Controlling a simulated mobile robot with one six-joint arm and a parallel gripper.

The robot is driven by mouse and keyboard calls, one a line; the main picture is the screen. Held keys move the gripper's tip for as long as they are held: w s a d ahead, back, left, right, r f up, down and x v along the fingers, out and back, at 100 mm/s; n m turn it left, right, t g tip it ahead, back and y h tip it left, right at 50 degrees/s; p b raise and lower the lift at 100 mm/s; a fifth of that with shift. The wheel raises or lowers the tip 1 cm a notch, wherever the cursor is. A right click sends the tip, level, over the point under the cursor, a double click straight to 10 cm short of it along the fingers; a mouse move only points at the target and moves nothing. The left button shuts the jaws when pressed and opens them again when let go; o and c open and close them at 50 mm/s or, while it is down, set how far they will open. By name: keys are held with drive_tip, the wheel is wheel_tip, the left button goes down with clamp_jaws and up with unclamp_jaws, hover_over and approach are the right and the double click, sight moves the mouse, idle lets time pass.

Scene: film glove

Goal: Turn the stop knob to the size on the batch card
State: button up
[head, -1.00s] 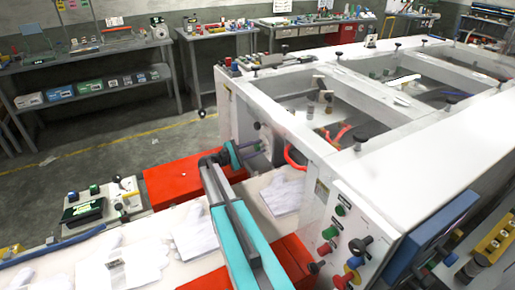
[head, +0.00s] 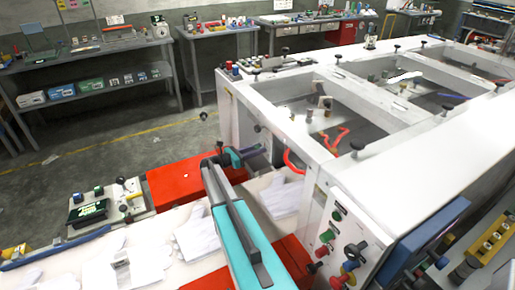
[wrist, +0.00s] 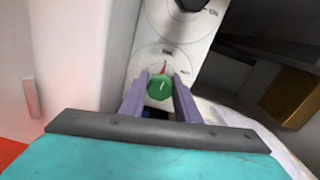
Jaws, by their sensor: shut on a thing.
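The stop knob is a green, faceted knob (wrist: 160,88) with a pale mark on its face, on a round white dial (wrist: 150,66) in the wrist view. A red pointer stands on the dial just above it, near small print too blurred to read. My gripper (wrist: 160,92) is shut on the knob, one purple-grey finger on each side. In the head view my gripper (head: 255,154) reaches the near end of the white machine (head: 335,205), and the arm hides most of the dial. I cannot make out a batch card for certain.
A black knob (wrist: 190,4) on another dial sits just above. An orange-brown block (wrist: 298,97) is at the right of the wrist view. A panel with a lit display (head: 88,212) stands left.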

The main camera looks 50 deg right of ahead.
drive_tip(key=shift+n, duration=0.5)
drive_tip(key=o, duration=1)
drive_tip(key=shift+o, duration=0.2)
drive_tip(key=shift+a, duration=0.1)
drive_tip(key=b+v, duration=0.3)
drive_tip(key=v, duration=0.9)
drive_tip(key=shift+b, duration=0.35)
drive_tip(key=shift+v, duration=0.8)
drive_tip(key=shift+s, duration=0.1)
